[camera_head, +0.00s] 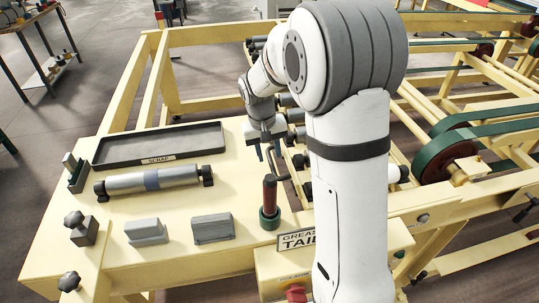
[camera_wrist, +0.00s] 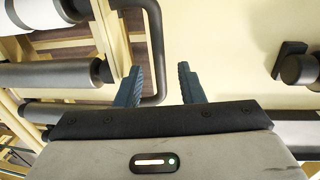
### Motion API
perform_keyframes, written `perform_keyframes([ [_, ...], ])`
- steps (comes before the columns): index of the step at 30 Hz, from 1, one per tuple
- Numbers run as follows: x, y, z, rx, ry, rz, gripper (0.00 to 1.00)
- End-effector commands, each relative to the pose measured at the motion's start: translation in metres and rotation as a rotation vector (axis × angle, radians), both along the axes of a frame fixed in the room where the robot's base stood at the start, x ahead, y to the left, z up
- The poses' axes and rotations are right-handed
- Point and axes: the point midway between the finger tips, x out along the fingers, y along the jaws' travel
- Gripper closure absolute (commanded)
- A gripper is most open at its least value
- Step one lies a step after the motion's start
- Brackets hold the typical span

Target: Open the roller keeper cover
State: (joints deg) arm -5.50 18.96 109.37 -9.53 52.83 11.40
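My gripper (camera_head: 268,152) hangs over the right part of the cream table, at the edge of the roller bed. In the wrist view my gripper (camera_wrist: 159,70) has its two blue fingers spread apart with nothing clamped between them. A dark bent bar (camera_wrist: 156,45) shows between the fingertips, closer to the left finger; it looks like a handle, perhaps of the roller keeper cover. I cannot tell how far below the fingertips it lies. In the head view a dark bar (camera_head: 282,176) shows just below the fingers. The rest of the cover is not clearly distinguishable.
A grey roller (camera_head: 152,180) lies on the table below the scrap tray (camera_head: 215,143). A red-handled tool (camera_head: 269,192) stands in a green cup close to my gripper. Two grey blocks (camera_head: 146,231) (camera_head: 213,228) sit in front. Bed rollers (camera_wrist: 50,75) are at left in the wrist view.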

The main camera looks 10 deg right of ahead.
Motion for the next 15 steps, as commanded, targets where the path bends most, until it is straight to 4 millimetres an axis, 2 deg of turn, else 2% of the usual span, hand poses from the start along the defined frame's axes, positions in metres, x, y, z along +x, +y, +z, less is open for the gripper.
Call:
perform_keyframes([
  [3,0.001,0.003,0.022,0.001,-0.007,0.002,0.65],
  [9,0.001,0.008,0.051,0.001,-0.005,0.002,0.65],
  [15,0.000,0.009,0.062,0.001,-0.001,0.001,0.65],
])
